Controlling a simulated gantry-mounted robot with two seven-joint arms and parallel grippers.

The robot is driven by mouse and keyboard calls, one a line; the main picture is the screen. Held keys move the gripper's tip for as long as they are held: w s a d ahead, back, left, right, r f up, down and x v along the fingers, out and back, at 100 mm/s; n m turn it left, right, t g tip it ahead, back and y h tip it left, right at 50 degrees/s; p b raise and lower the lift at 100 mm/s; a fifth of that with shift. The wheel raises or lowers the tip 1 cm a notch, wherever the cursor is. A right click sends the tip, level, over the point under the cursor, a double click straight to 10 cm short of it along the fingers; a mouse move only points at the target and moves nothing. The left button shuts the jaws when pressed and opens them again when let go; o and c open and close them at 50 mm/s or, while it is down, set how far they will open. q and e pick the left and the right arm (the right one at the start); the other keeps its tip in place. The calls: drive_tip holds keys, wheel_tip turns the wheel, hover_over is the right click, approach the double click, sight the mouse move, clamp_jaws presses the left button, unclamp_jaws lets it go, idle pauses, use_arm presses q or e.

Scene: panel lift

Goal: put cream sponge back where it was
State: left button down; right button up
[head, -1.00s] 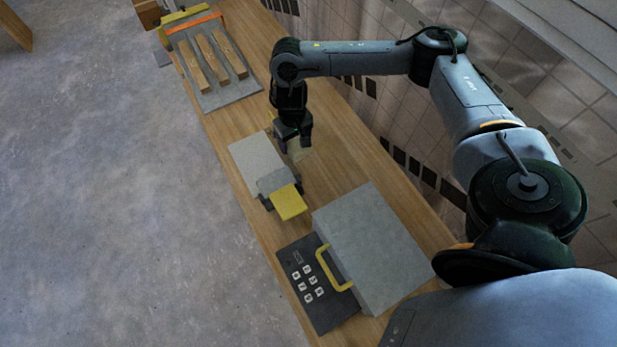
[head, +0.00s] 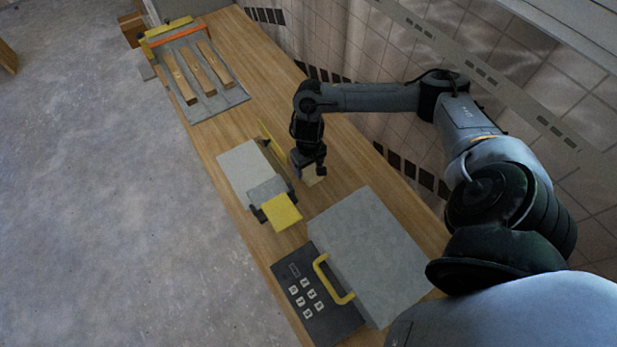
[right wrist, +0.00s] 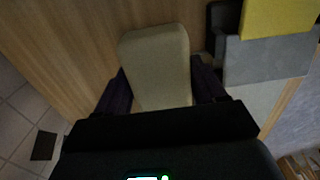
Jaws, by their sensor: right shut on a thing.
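The cream sponge (right wrist: 158,65) is a pale rounded block between the fingers of my right gripper (right wrist: 165,92) in the right wrist view. In the head view my right gripper (head: 311,170) points down over the wooden bench, and a small part of the sponge (head: 312,178) shows below it. The gripper is shut on the sponge. I cannot tell whether the sponge touches the bench. The gripper is just right of the grey and yellow device. My left gripper is not in view.
The grey device (head: 245,168) with a yellow pad (head: 281,213) stands left of the gripper. A large grey box (head: 370,245) with a yellow handle and dark keypad panel is nearer me. A grey board (head: 222,98) with wooden strips lies at the far end. Bare bench (head: 345,165) lies right of the gripper.

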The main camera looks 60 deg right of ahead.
sight(309, 174)
drive_tip(key=shift+f+b, duration=0.5)
drive_tip(key=shift+f, duration=2.3)
drive_tip(key=shift+f, duration=0.1)
drive_tip(key=o, duration=0.9)
drive_tip(key=shift+o, duration=0.2)
